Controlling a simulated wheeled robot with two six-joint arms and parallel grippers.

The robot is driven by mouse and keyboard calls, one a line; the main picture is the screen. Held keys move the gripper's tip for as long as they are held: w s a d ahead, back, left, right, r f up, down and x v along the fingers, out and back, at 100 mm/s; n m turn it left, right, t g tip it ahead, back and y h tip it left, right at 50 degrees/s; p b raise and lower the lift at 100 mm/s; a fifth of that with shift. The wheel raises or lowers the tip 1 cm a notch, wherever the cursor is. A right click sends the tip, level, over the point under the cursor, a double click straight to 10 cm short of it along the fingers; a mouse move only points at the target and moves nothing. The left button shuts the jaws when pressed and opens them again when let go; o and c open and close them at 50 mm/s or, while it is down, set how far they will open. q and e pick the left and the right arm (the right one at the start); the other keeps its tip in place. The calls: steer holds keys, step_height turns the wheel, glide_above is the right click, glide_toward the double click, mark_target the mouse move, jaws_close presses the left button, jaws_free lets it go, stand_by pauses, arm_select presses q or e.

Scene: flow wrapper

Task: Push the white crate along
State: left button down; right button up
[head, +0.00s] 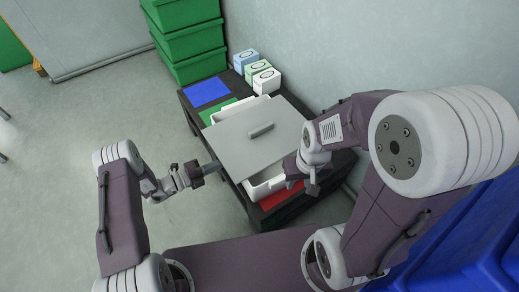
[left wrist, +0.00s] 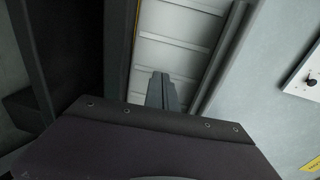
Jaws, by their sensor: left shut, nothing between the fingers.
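The white crate (head: 264,187) is on the low dark table, mostly hidden under a flat grey panel with a handle (head: 245,143). White parts show at the panel's near and far ends. My left gripper (head: 216,166) is shut and empty at the panel's left edge; I cannot tell whether it touches anything. Its fingers (left wrist: 162,90) show in the left wrist view before a pale ribbed surface. My right gripper (head: 312,188) is by the panel's right side, near the crate's near end; its fingers are too unclear to judge.
The dark table (head: 240,206) bears a blue square (head: 207,92), a green square, and a red patch (head: 282,197) at the near end. Three small boxes (head: 257,70) stand at the back by the wall. Green crates (head: 190,40) are stacked behind. Blue bins (head: 470,245) stand at right.

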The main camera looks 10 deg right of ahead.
arm_select(q)
steer(key=shift+d, duration=0.1)
steer(key=shift+r+b+x, duration=0.15)
steer(key=shift+x, duration=1.2)
steer(key=shift+r+b+x, duration=0.15)
steer(key=shift+x, duration=1.2)
steer(key=shift+b+x, duration=0.3)
steer(key=shift+x, duration=1.4)
steer(key=shift+r+b+x, duration=0.2)
steer(key=shift+b+x, duration=0.25)
steer(key=shift+x, duration=0.85)
steer(key=shift+r+b+x, duration=0.2)
steer(key=shift+b+x, duration=0.2)
steer(key=shift+x, duration=0.9)
steer(key=shift+r+b+x, duration=0.2)
steer(key=shift+b+x, duration=0.25)
steer(key=shift+x, duration=0.85)
steer(key=shift+s+a+r+p, duration=0.1)
steer(key=shift+a+p, duration=0.2)
steer(key=shift+p+v, duration=0.55)
steer(key=shift+v, duration=0.75)
steer(key=shift+f+p+v, duration=0.2)
steer(key=shift+p+v, duration=0.1)
steer(key=shift+v, duration=0.65)
steer(key=shift+f+p+v, duration=0.15)
steer(key=shift+p+v, duration=0.1)
steer(key=shift+v, duration=0.7)
steer(key=shift+f+p+v, duration=0.2)
steer(key=shift+p+v, duration=0.1)
steer(key=shift+v, duration=0.65)
